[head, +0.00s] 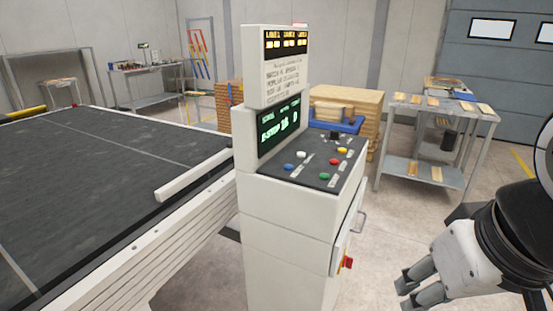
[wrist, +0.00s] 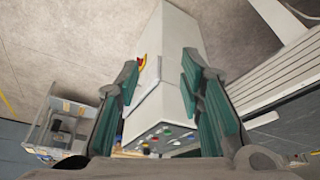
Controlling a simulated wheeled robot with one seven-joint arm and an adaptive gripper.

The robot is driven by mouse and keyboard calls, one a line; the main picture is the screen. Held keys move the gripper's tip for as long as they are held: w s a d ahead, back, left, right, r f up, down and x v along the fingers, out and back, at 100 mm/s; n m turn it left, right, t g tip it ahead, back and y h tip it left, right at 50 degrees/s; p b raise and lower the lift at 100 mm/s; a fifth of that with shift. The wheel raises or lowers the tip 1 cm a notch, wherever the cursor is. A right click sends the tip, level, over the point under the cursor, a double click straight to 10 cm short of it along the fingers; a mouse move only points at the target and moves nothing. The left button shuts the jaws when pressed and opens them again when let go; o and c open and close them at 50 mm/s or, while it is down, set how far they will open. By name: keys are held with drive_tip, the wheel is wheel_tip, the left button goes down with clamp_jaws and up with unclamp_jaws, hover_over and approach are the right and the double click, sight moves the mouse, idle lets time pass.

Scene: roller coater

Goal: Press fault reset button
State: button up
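The control panel (head: 310,165) is a dark sloped face on top of a white cabinet (head: 285,235). It carries several small coloured buttons, including a blue button (head: 289,167), a white button (head: 300,154), a red button (head: 334,161), a yellow button (head: 342,150) and a green button (head: 325,176). Their labels are too small to read, so I cannot tell which is fault reset. In the wrist view the panel (wrist: 163,138) shows low between the fingers. My gripper (head: 418,292) is open and empty, right of the cabinet and apart from it; it also shows in the wrist view (wrist: 160,72).
A display with green text (head: 279,127) rises behind the panel. A red switch (head: 346,262) and a handle are on the cabinet's right side. A conveyor bed (head: 90,170) lies left. A metal table (head: 440,105) stands at back right. Floor is clear between cabinet and gripper.

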clamp_jaws()
idle(1.0)
